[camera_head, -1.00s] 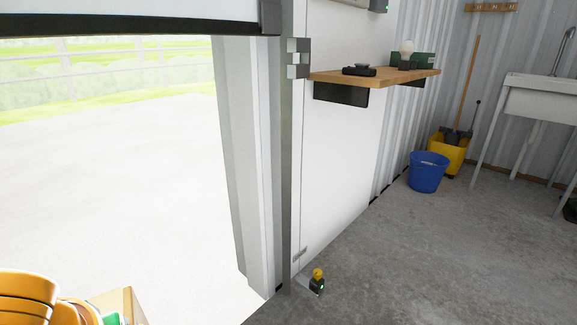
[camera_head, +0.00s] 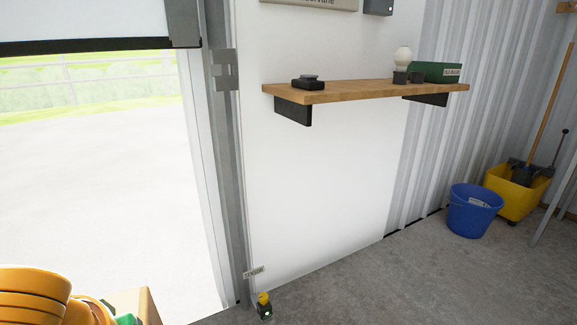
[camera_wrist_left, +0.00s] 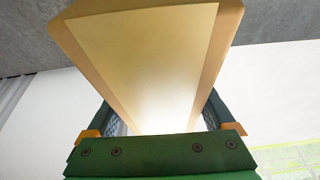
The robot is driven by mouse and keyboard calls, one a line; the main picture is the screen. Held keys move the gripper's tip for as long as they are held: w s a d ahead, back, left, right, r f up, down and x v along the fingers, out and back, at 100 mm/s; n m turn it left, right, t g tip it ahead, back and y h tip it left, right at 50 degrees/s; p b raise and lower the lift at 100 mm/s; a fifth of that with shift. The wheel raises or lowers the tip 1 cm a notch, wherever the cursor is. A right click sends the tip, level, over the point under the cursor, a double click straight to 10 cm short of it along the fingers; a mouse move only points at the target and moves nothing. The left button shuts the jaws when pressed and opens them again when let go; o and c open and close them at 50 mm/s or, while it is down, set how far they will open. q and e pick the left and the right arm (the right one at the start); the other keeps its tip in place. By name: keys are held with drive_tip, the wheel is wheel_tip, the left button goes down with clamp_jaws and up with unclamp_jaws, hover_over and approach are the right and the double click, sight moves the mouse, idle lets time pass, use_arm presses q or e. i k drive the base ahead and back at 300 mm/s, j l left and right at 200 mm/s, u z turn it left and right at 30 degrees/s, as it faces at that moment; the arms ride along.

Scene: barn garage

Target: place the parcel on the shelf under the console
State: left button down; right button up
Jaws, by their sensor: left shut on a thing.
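My left gripper (camera_wrist_left: 161,128) is shut on the parcel (camera_wrist_left: 150,40), a tan cardboard box with a paler panel, in the left wrist view. In the head view, a corner of the parcel (camera_head: 141,304) shows at the bottom left beside my orange arm, and most of it is cut off. The wooden shelf (camera_head: 360,93) is fixed to the white wall on black brackets, well above and to the right of the parcel. A grey console (camera_head: 378,6) above the shelf is cut by the top edge. My right gripper is out of view.
On the shelf are a small black device (camera_head: 308,82) at the left, a white bulb (camera_head: 403,58) and a green box (camera_head: 436,72) at the right. The shelf's middle is clear. A blue bucket (camera_head: 473,212) and yellow mop bucket (camera_head: 517,195) stand right. A doorway opens left.

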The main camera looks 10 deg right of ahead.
sight(341, 85)
drive_tip(key=i+l+u, duration=0.15)
drive_tip(key=l, duration=0.45)
drive_tip(key=i+l+u, duration=0.15)
drive_tip(key=l, duration=0.4)
drive_tip(key=i+l+u, duration=0.15)
drive_tip(key=l, duration=0.5)
drive_tip(key=l+u, duration=0.1)
drive_tip(key=l, duration=0.5)
drive_tip(key=i, duration=0.05)
